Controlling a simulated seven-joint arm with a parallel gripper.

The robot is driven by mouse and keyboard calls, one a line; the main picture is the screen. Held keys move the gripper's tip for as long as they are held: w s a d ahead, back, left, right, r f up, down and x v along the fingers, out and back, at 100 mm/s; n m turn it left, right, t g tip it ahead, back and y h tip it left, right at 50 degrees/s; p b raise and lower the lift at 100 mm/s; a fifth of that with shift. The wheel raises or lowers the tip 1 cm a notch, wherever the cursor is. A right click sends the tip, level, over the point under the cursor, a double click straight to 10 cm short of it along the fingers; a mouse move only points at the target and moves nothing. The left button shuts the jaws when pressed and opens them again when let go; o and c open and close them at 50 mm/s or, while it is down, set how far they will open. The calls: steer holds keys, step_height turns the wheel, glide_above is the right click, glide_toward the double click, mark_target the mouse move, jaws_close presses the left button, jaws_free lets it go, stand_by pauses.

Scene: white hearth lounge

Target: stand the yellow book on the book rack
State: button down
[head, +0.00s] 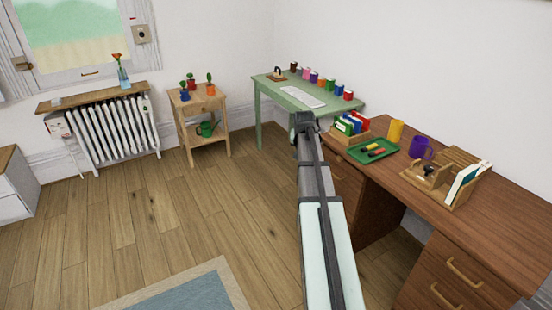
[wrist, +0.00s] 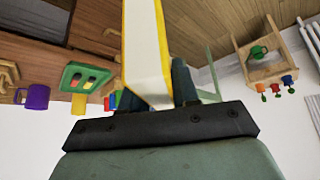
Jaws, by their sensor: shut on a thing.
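My gripper (wrist: 158,92) is shut on the yellow book (wrist: 148,45), whose yellow cover edges and pale page side stretch up from the fingers in the wrist view. In the head view my gripper (head: 305,122) is at the far end of my arm, just left of the desk's back-left corner; the book is hidden there. A wooden rack (head: 340,136) with red, blue, green and white books stands on that corner, to the right of my gripper, and looks like the book rack. Its free slots cannot be made out.
The brown desk (head: 485,222) also carries a green tray (head: 360,152) with markers, a yellow cup (head: 395,131), a purple mug (head: 420,147) and a wooden organizer (head: 432,187). A green table (head: 275,90) with small jars stands behind. The floor at left is open.

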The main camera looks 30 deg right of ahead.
steer(key=s+d+r+m+g+h, duration=0.1)
steer(key=s+d+r, duration=0.15)
steer(key=d, duration=0.55)
steer(key=s+d+r+m, duration=0.15)
steer(key=s+d, duration=0.25)
steer(key=d, duration=0.4)
steer(key=s+d+r+m+g+h, duration=0.1)
steer(key=s+d+r+m, duration=0.2)
steer(key=s+d, duration=0.75)
steer(key=s+d+r+m+g, duration=0.2)
steer(key=s+d, duration=0.7)
steer(key=d, duration=0.2)
steer(key=s+d+r+m+g+h, duration=0.1)
steer(key=s+d+r+m, duration=0.2)
steer(key=s+d, duration=0.75)
step_height(320, 180, down, 14)
steer(key=shift+w, duration=0.25)
steer(key=shift+f, duration=0.15)
